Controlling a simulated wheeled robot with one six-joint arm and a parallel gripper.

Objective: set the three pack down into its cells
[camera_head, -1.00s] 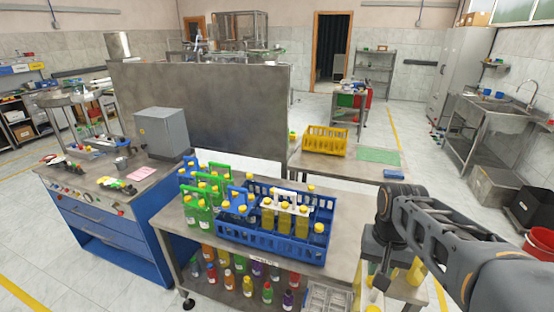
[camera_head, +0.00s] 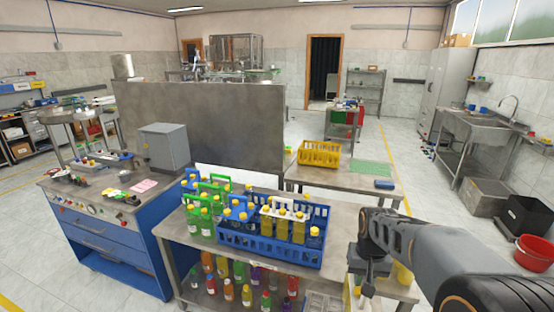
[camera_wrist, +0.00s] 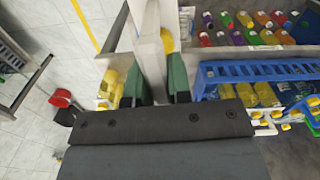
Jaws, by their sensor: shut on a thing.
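In the wrist view my gripper (camera_wrist: 156,80) is shut on the pale handle of a three pack (camera_wrist: 150,40). Yellow shows on both sides of the handle, and the rest is hidden by the fingers and wrist. In the head view my arm hides most of the pack; a yellow bottle part (camera_head: 403,273) shows beside my wrist. The blue crate (camera_head: 262,251) stands on the steel table, left of my gripper. It holds a white-handled pack of yellow bottles (camera_head: 283,224) and blue-handled packs (camera_head: 236,218). The crate also shows at the right of the wrist view (camera_wrist: 255,70).
Green-handled packs (camera_head: 206,216) stand left of the crate. Several coloured bottles (camera_head: 245,290) stand on the shelf below. A yellow crate (camera_head: 320,153) stands on the table behind, beside a green mat (camera_head: 371,170). A red bucket (camera_head: 535,252) is on the floor at right.

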